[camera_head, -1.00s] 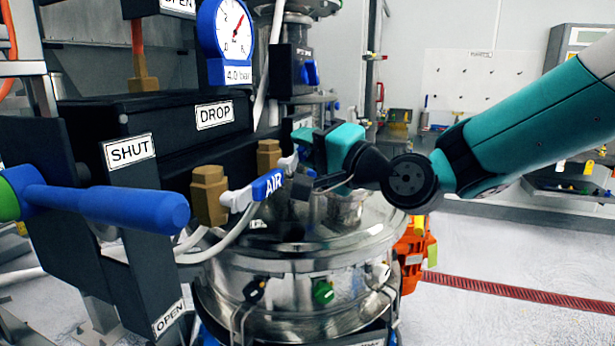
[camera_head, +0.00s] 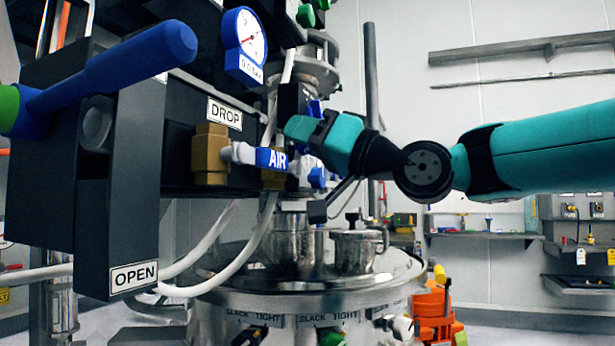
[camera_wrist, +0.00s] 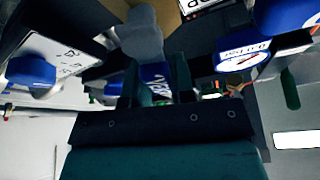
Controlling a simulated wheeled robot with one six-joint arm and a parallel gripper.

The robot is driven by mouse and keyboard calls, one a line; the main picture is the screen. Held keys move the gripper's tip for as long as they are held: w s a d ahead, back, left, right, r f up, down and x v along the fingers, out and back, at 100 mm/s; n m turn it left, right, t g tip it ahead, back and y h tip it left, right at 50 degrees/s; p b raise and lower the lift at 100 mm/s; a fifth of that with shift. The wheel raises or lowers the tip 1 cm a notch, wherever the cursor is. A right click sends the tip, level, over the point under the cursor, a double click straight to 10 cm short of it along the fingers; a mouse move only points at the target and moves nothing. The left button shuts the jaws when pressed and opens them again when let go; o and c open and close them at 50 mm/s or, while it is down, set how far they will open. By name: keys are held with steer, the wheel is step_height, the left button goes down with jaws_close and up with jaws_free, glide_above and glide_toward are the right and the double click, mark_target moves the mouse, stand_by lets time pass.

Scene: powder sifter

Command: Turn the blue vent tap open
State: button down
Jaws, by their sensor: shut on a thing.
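A blue piece lettered AIR (camera_head: 271,158) sits on a white-ended fitting at a brass block, in the middle of the head view. My gripper (camera_head: 303,158) is at its right end, shut, and the wrist view shows blue with white lettering (camera_wrist: 160,90) between the fingers. The fingertips' exact contact is hidden in the head view. A small blue knob (camera_head: 315,108) is on a dark block just above my gripper, and a blue part (camera_head: 318,177) shows just below it. No label reading vent is visible, so I cannot tell which blue part is the vent tap.
A thick blue lever (camera_head: 115,75) juts out at the left over a black panel with an OPEN label (camera_head: 134,277). A gauge (camera_head: 245,42) reads 0.0 above a DROP label (camera_head: 224,114). White hoses (camera_head: 200,287) loop over the steel vessel (camera_head: 310,297) below.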

steer(key=shift+s+a+n+g+y+b, duration=0.1)
steer(key=shift+s+n+g+y+b, duration=0.25)
steer(key=shift+n+b, duration=0.5)
steer(key=shift+s+a+n+g+y+b, duration=0.15)
steer(key=shift+n+g+b, duration=0.35)
steer(key=shift+n, duration=0.5)
steer(key=shift+s+a+n+g+y+b, duration=0.1)
steer(key=shift+s+n+g+b, duration=0.25)
steer(key=shift+n+b, duration=0.5)
steer(key=c, duration=1)
jaws_free()
steer(key=shift+r, duration=0.1)
steer(key=shift+o, duration=0.2)
steer(key=shift+d, duration=0.1)
steer(key=b+v, duration=0.6)
steer(key=v, duration=1.1)
steer(key=shift+f, duration=0.2)
steer(key=shift+d, duration=0.1)
